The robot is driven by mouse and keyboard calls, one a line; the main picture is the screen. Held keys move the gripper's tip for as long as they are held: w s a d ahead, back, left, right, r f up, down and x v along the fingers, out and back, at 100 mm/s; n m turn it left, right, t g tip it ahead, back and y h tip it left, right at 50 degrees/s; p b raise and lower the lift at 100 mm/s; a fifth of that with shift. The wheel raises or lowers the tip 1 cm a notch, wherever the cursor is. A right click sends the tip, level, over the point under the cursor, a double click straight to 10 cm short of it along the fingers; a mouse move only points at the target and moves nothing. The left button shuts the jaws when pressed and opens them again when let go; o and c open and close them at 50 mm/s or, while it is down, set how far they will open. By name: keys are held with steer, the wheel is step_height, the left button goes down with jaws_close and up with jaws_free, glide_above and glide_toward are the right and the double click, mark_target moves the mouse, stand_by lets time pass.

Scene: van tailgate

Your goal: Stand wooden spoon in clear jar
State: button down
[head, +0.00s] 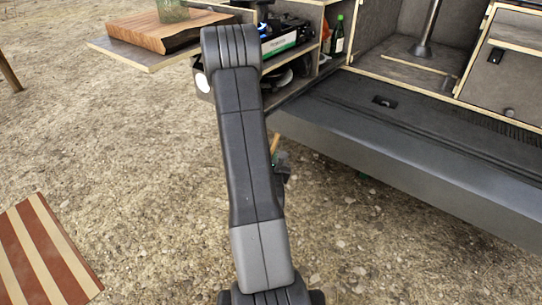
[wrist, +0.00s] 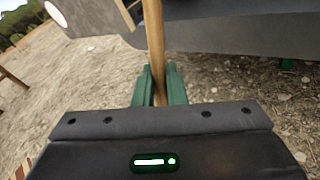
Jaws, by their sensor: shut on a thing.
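The wooden spoon (wrist: 155,40) stands roughly upright in the wrist view, its shaft between the two green fingers of my gripper (wrist: 159,72). My gripper is shut on it; the spoon's upper end runs out of the picture. In the head view my arm hides most of the gripper, and only a short bit of the spoon (head: 276,143) shows beside the arm. A clear, greenish glass jar (head: 173,10) stands on a wooden board at the top left of the head view, cut off by the picture's top edge. The spoon is well apart from the jar.
The wooden board (head: 130,29) lies on a shelf (head: 152,58) that juts out from the van's cabinet. A green bottle (head: 338,36) stands in the cabinet. The grey bumper (head: 420,140) runs along the right. A striped mat (head: 42,250) lies on open gravel.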

steer(key=shift+a+r+p, duration=0.25)
steer(key=shift+r+p, duration=0.35)
steer(key=shift+r, duration=0.35)
step_height(320, 180, up, 33)
steer(key=p, duration=3.3)
steer(key=a+r+n+y, duration=0.3)
steer(key=a+r+y, duration=0.1)
steer(key=r, duration=1)
steer(key=w+a+r+n+g+y, duration=0.1)
steer(key=a+r+n+y, duration=0.3)
steer(key=r, duration=1)
steer(key=a+r+n+y, duration=0.4)
steer(key=a+r, duration=0.4)
steer(key=r, duration=0.6)
steer(key=shift+w+b, duration=0.35)
steer(key=shift+b, duration=0.1)
steer(key=shift+a, duration=0.1)
